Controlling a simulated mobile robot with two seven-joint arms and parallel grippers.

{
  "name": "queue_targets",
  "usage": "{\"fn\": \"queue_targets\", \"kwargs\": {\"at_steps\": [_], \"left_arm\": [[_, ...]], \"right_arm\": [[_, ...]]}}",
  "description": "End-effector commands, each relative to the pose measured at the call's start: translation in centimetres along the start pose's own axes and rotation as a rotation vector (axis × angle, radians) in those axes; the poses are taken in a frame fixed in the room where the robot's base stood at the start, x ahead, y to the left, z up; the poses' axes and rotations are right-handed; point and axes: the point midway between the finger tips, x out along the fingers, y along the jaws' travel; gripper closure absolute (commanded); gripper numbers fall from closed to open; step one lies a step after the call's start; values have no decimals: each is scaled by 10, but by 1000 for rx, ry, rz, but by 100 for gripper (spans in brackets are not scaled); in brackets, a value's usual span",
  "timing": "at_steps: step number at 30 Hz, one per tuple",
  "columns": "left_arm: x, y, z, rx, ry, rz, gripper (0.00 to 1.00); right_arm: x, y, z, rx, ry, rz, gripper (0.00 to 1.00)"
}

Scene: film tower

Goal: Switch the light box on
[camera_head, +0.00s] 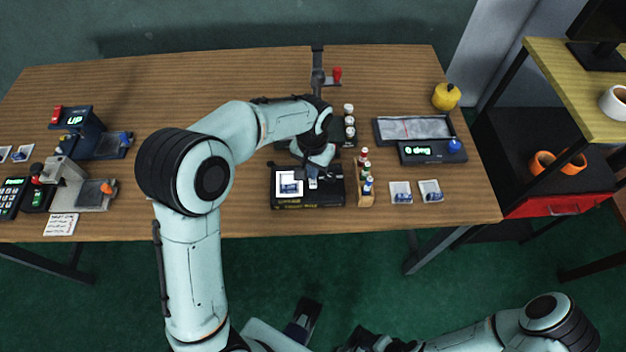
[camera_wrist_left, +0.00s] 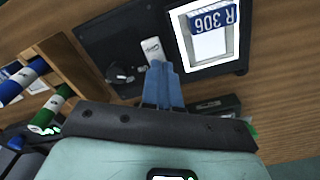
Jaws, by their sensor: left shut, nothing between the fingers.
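The light box (camera_head: 335,198) is a flat black box near the front edge of the table, with a bright white panel (camera_head: 281,178) on its left part. The panel also shows in the left wrist view (camera_wrist_left: 189,55), with a small blue-and-white piece marked R 306 (camera_wrist_left: 212,19) on it. A small white labelled part (camera_wrist_left: 153,50), perhaps the switch, sits on the black top beside the panel. My left gripper (camera_head: 312,180) is shut and empty over the box; its blue fingertips (camera_wrist_left: 159,66) are at or just above that part. Contact cannot be told.
A wooden rack with small coloured bottles (camera_head: 366,172) stands close to the box's right side. Black-and-white canisters (camera_head: 349,122) stand behind. Two photo cards (camera_head: 401,192) lie right of the rack. A tray (camera_head: 412,128) is at the back right. The table's left middle is clear.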

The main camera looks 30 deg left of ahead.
Motion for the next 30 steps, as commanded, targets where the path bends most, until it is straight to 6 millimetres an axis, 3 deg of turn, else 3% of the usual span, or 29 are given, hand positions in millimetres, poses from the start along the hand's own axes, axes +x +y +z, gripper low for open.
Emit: {"fn": "queue_targets", "kwargs": {"at_steps": [30], "left_arm": [[-70, 0, 0, 1, -3, 0, 100]], "right_arm": [[-56, -22, -6, -8, 21, -7, 52]]}}
